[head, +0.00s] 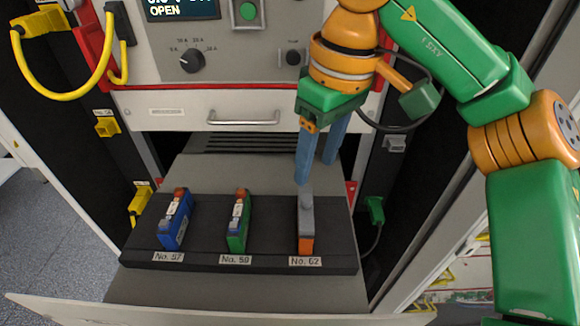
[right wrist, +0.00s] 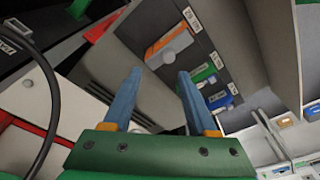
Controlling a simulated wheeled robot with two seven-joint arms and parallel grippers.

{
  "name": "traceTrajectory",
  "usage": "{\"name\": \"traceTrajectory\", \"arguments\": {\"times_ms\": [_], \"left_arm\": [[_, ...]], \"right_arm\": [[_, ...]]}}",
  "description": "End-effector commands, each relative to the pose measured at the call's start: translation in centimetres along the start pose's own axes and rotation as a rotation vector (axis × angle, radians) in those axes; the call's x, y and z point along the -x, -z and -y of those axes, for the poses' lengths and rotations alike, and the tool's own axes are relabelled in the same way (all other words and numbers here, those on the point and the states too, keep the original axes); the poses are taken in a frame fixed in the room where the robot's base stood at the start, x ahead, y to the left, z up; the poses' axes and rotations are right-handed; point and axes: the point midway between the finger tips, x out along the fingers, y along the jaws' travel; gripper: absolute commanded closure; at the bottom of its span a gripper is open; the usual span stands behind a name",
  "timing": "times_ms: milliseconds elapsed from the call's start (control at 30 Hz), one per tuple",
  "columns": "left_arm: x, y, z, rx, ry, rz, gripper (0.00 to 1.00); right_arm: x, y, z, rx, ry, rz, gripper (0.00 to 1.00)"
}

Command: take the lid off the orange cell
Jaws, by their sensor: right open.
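The orange cell (head: 306,243) stands at the right end of the black holder (head: 340,240), above the label No. 62. A grey lid (head: 306,212) with a small knob on top covers its upper part. In the right wrist view the orange cell (right wrist: 178,42) and its grey lid (right wrist: 165,57) lie just beyond the fingertips. My right gripper (head: 315,172) is open and empty, its blue fingers pointing down above and slightly behind the lid. I cannot tell that it touches the lid, and a gap shows in the right wrist view. My left gripper is not in view.
A blue cell (head: 175,222) and a green cell (head: 239,222) stand in the same holder to the left, without grey lids. The holder sits on a pulled-out grey drawer (head: 150,288). Behind is a cabinet front with a handle (head: 243,119) and a display reading OPEN (head: 183,8).

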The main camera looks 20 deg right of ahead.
Motion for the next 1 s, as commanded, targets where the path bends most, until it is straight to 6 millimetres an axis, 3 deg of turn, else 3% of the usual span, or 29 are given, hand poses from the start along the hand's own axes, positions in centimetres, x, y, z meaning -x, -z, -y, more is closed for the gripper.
{"name": "traceTrajectory", "arguments": {"times_ms": [133, 400, 667, 867, 900, 1000], "left_arm": [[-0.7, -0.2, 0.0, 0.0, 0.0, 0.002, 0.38], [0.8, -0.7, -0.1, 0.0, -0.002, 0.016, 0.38], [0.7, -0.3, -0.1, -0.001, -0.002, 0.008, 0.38], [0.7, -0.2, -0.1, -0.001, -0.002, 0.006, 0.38], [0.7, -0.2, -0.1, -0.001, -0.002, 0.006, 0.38], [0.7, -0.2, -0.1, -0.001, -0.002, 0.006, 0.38]], "right_arm": [[-1.9, 0.1, 0.1, 0.003, 0.002, 0.003, 0.42], [-6.3, 1.1, 0.2, 0.001, 0.001, 0.002, 0.42], [-7.1, 1.1, 0.2, 0.0, 0.001, -0.001, 0.42], [-7.0, 1.1, 0.2, 0.0, 0.001, 0.0, 0.96], [-7.0, 1.1, 0.2, 0.0, 0.001, 0.0, 1.0], [-7.0, 1.1, 0.2, 0.0, 0.001, 0.0, 1.0]]}}
